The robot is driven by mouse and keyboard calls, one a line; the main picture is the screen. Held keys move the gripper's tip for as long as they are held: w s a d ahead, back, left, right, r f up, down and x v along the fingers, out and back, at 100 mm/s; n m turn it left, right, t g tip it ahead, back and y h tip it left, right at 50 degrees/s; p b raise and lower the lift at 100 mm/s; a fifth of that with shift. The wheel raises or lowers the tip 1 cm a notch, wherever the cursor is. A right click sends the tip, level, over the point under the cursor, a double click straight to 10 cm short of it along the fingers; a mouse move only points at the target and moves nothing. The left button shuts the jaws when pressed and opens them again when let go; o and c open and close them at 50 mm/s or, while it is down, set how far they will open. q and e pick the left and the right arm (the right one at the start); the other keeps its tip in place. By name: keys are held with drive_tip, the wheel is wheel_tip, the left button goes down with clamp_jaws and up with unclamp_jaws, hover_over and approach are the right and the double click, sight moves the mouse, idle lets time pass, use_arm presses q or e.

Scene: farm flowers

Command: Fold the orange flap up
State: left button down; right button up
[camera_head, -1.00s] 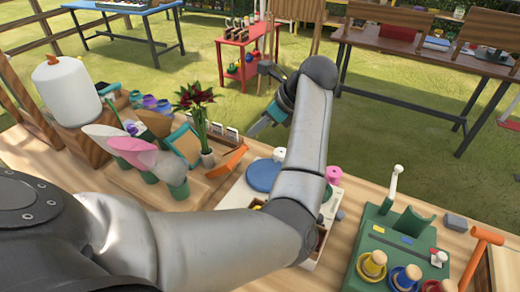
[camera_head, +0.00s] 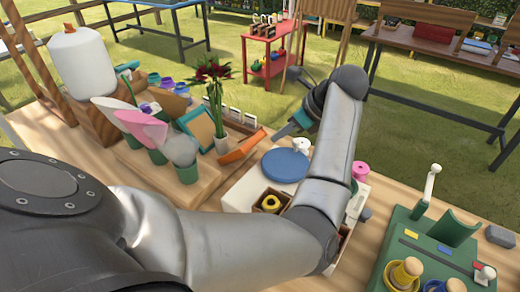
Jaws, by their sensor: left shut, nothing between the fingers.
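My left gripper (camera_head: 278,135) hangs above the worktable, just right of the flap's upper end and behind the blue round lid. Its fingers are shut and empty, with a gap between them and the flap in the picture. Whether they touch it in depth I cannot tell. My right gripper is out of view.
A blue round lid (camera_head: 285,165) sits on a white box beside the flap. Paper-like cones and small pots crowd the left. A green tool stand (camera_head: 440,245) fills the right front.

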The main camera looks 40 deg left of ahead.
sight(242, 148)
use_arm(q)
drive_tip(key=b+x, duration=0.1)
drive_tip(key=x, duration=0.9)
drive_tip(key=shift+r, duration=0.1)
drive_tip(key=shift+a+r+h, duration=0.25)
drive_tip(key=shift+r+h, duration=0.05)
